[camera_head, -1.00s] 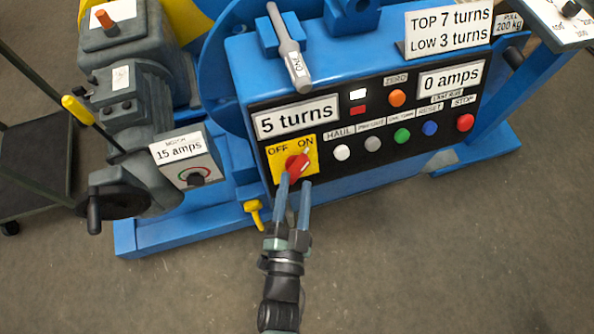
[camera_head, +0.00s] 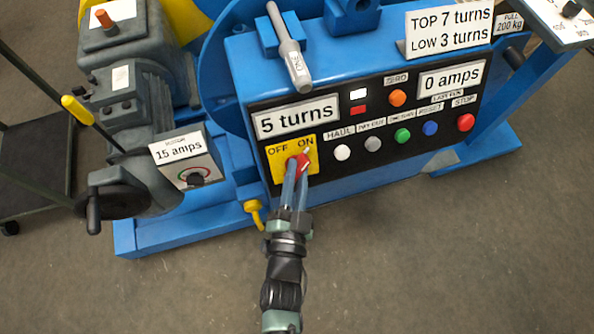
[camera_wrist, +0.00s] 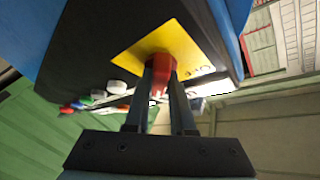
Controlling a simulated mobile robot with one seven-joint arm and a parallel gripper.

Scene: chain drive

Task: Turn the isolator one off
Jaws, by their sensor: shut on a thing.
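The isolator is a red rotary handle (camera_head: 303,162) on a yellow plate (camera_head: 280,170) marked OFF on the left and ON on the right. The handle's tip points up and right, toward ON. My gripper (camera_head: 296,176) reaches up from below, and its blue fingers are shut on the red handle. In the wrist view the red handle (camera_wrist: 160,88) sits between the two dark fingers, in front of the yellow plate (camera_wrist: 150,45). The fingers hide part of the handle.
A row of buttons, with white (camera_head: 342,152) nearest, runs right of the isolator to the red STOP button (camera_head: 465,122). A yellow hook-shaped part (camera_head: 255,213) hangs just left of my gripper. A grey motor box (camera_head: 185,160) stands farther left. The floor in front is clear.

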